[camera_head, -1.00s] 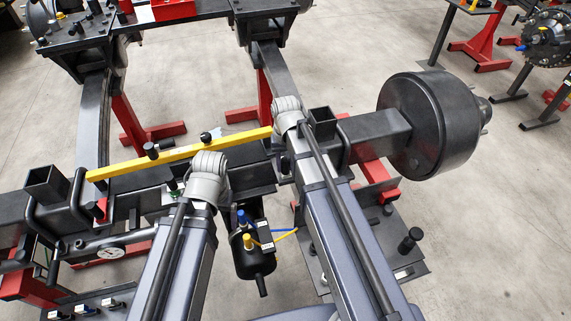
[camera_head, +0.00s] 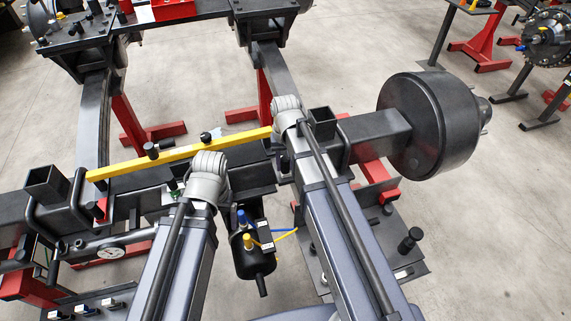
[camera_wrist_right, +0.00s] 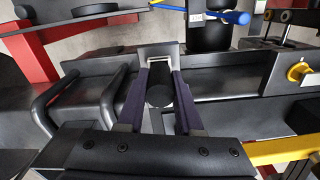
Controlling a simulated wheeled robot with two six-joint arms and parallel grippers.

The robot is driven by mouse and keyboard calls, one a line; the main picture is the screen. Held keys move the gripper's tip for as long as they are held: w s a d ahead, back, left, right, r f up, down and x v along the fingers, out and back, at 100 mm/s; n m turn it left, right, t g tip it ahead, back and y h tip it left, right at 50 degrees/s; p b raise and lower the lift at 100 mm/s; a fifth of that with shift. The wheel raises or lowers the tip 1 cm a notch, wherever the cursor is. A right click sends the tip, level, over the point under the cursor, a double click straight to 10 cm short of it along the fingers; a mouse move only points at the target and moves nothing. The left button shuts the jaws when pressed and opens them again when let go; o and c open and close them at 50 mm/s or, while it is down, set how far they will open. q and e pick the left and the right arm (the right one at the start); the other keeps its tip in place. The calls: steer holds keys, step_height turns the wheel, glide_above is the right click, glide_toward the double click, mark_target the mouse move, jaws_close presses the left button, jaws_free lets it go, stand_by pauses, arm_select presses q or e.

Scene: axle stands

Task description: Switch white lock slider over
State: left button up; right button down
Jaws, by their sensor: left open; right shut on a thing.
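In the right wrist view, my right gripper (camera_wrist_right: 159,72) has its two dark fingers closed in on a pale white piece at their tips, which looks like the white lock slider (camera_wrist_right: 158,50). A black round-ended part (camera_wrist_right: 159,96) shows between the fingers, nearer the camera. The exact contact at the tips is small and hard to make out. In the head view, my right wrist (camera_head: 287,110) hides this gripper's jaws and the slider. My left gripper (camera_head: 208,185) is over the axle beam left of it; its fingers are hidden below the wrist.
A yellow bar (camera_head: 180,153) spans the axle between U-bolts. A black drum (camera_head: 430,125) is at the right. A black canister (camera_head: 255,258) with blue and yellow fittings hangs between my arms. A gauge (camera_head: 110,252) lies at left. Open floor shows at the right.

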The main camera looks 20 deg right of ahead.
steer(key=w, duration=0.5)
steer(key=shift+w+a, duration=0.1)
steer(key=shift+w, duration=0.3)
steer(key=shift+s, duration=0.1)
steer(key=c, duration=0.6)
jaws_free()
step_height(320, 180, up, 8)
steer(key=p, duration=0.8)
steer(key=shift+f, duration=0.1)
